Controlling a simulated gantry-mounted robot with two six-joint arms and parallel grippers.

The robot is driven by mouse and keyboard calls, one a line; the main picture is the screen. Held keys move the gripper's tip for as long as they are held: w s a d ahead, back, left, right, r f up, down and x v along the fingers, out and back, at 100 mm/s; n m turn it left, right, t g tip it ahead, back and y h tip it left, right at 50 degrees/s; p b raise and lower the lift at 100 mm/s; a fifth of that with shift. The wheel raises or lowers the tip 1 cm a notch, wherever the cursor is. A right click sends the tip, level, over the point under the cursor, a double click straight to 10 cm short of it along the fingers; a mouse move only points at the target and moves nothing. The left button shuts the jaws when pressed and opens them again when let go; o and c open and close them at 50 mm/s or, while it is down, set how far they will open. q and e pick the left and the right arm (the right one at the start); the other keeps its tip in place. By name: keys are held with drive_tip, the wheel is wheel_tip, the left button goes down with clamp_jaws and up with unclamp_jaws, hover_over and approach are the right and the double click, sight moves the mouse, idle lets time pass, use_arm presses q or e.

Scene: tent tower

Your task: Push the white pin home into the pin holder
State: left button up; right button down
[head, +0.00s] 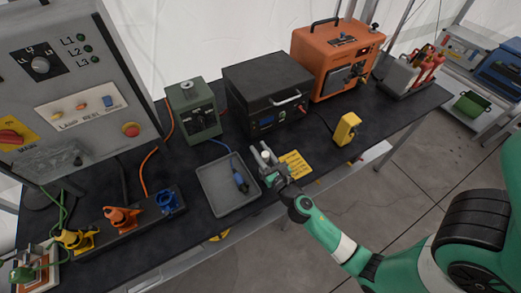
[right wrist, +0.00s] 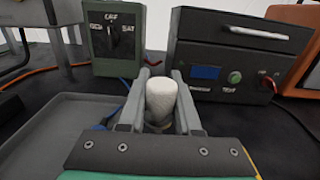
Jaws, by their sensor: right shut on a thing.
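The white pin (head: 265,155) stands roughly upright between the fingers of my right gripper (head: 268,162) in the head view, just right of the grey tray. In the right wrist view the white pin (right wrist: 161,97) is a pale rounded cylinder, with the two grey fingers of my right gripper (right wrist: 158,100) shut on its sides. The pin's lower end and whatever lies under it are hidden by the gripper. The pin holder cannot be made out clearly, so I cannot tell how deep the pin sits. My left gripper is not in view.
A grey tray (head: 213,200) with a blue-handled tool (head: 239,180) lies left of the gripper. A yellow card (head: 297,164) lies close on the right. A black box (head: 268,92) and a green box (head: 193,111) stand behind. A yellow device (head: 346,129) stands further right.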

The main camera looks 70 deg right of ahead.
drive_tip(key=shift+f, duration=0.2)
drive_tip(key=shift+f+b, duration=0.3)
drive_tip(key=shift+b, duration=0.15)
drive_tip(key=shift+f+b, duration=2.1)
drive_tip(key=shift+f, duration=0.1)
drive_tip(key=c, duration=0.5)
unclamp_jaws()
drive_tip(key=b+v, duration=0.1)
drive_tip(key=v, duration=0.9)
drive_tip(key=shift+s+a+f+b, duration=0.1)
drive_tip(key=shift+s+a+b, duration=0.05)
drive_tip(key=shift+a+b, duration=0.15)
drive_tip(key=shift+s+a, duration=0.25)
drive_tip(key=shift+s, duration=0.2)
